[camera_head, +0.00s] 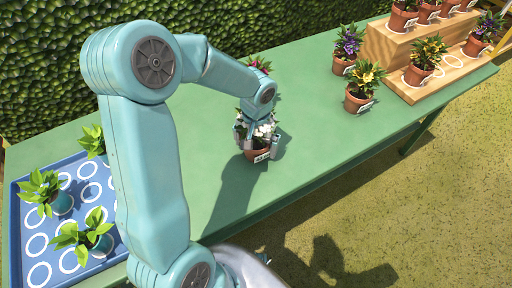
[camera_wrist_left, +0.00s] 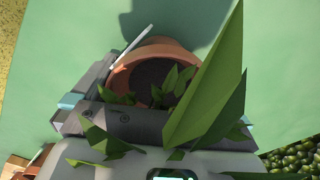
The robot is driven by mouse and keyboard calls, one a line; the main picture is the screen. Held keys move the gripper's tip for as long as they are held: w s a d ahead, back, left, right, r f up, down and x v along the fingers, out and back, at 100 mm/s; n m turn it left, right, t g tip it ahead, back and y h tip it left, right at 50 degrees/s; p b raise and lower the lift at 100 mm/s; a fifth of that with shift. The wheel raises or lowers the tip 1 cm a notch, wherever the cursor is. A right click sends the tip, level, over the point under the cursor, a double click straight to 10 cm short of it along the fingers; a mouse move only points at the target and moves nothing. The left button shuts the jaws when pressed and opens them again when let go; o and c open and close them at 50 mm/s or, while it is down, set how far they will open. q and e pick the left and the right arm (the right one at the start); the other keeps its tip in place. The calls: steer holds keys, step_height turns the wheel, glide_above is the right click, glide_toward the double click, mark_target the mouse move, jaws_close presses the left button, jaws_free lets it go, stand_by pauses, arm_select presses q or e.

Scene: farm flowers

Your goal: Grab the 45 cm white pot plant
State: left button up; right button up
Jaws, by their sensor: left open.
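The white-flowered pot plant (camera_head: 259,155) stands on the green table in a terracotta pot with a small white label; the label is too small to read. My left gripper (camera_head: 256,131) reaches down over it, its open fingers at the flowers and upper pot. In the left wrist view the terracotta pot (camera_wrist_left: 150,55) shows with dark soil and green leaves, close in front of my left gripper (camera_wrist_left: 160,105). Large leaves cover part of the fingers, so contact with the pot cannot be told. My right gripper is not in view.
A pink-flowered plant (camera_head: 259,65) stands just behind. Yellow-flowered (camera_head: 362,88) and purple-flowered (camera_head: 347,48) pots stand to the right, before a wooden stepped stand (camera_head: 395,45) with more pots. A blue tray (camera_head: 37,245) with leafy plants lies at left. The table's front middle is clear.

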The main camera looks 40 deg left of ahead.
arm_select(q)
steer(key=c, duration=1)
steer(key=shift+w+r, duration=0.1)
